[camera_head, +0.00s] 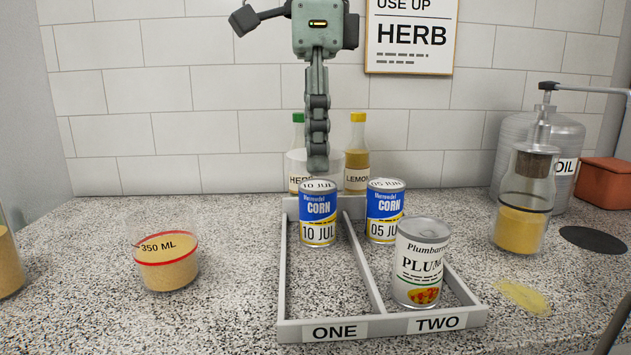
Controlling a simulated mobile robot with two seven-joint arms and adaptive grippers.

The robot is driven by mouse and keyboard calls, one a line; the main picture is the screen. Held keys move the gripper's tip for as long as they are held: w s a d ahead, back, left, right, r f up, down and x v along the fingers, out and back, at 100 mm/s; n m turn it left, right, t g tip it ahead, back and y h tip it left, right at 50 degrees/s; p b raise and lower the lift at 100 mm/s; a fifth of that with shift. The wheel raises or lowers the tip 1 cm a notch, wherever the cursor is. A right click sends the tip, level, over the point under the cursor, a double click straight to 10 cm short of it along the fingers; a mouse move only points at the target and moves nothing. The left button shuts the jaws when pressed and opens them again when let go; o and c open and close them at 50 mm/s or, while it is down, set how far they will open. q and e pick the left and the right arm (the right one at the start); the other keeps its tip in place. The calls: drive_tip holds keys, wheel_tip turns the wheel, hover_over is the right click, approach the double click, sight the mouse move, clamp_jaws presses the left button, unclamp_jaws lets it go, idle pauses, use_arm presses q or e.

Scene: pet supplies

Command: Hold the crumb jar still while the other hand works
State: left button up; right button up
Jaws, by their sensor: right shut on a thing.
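The clear crumb jar (523,232) stands upright at the right, about half full of yellow crumbs, with a dark ring around it. A brown block (535,164) shows at its mouth. My right gripper (317,160) points down at the centre, seen edge-on, well left of the crumb jar. It is shut on what looks like a pale round container (337,165); its near finger lies across the container's front. The far finger and the container's lower part are hidden. No gripper touches the crumb jar. My left gripper is not in view.
The divided tray (384,328) holds two corn cans (318,219) (385,218) and a plum can (419,268). A measuring cup (167,265) stands left, the oil tin (566,135) behind the jar. Spilled crumbs (522,297) and a dark disc (595,240) lie nearby.

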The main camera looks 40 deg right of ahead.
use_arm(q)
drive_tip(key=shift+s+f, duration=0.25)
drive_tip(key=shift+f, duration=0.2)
use_arm(e)
drive_tip(key=shift+r, duration=0.9)
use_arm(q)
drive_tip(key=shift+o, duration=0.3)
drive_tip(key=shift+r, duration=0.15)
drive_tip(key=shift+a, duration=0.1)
